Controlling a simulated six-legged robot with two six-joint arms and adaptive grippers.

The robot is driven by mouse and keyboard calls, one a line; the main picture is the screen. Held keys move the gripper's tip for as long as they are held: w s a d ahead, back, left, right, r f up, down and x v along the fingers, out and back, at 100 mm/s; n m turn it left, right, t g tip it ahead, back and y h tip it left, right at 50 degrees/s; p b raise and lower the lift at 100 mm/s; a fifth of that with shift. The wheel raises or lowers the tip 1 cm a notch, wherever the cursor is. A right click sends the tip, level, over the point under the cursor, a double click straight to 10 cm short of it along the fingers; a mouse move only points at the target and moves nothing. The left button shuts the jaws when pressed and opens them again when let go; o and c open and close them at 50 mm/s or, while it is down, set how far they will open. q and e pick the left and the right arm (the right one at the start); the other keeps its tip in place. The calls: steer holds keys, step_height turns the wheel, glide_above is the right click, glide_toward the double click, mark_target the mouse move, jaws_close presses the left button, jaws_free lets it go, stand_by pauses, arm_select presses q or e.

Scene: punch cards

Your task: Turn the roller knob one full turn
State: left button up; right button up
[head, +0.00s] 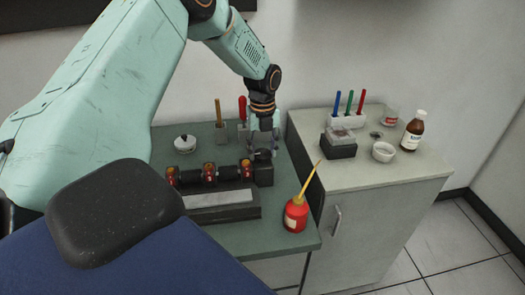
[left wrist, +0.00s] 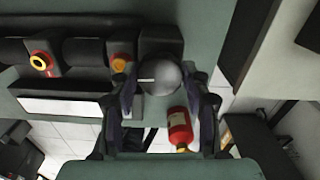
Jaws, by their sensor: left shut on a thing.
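The roller knob (left wrist: 160,77) is a round grey knob with a white line across its left half. It sits at the right end of the dark roller device (head: 235,186) on the green bench. My left gripper (head: 262,147) reaches down to that end of the device and is shut on the knob. In the left wrist view its two fingers stand on either side of the knob. In the head view the fingers mostly hide the knob. My right gripper is in neither view.
A red oil can (head: 296,214) with a long yellow spout stands close to the device, near the bench's right edge. A white round pot (head: 185,144) and two upright handled tools stand behind. The side cabinet (head: 420,172) holds a pen rack, bowl and brown bottle.

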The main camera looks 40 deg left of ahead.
mark_target(263, 152)
arm_select(q)
steer(key=m, duration=0.4)
steer(key=m+b, duration=0.1)
steer(key=m, duration=0.2)
steer(key=shift+w+r, duration=0.25)
steer(key=shift+w, duration=0.1)
stand_by(0.4)
steer(key=o, duration=1.2)
steer(key=shift+s+f, duration=0.15)
steer(key=shift+c, duration=0.2)
step_height(263, 152, up, 12)
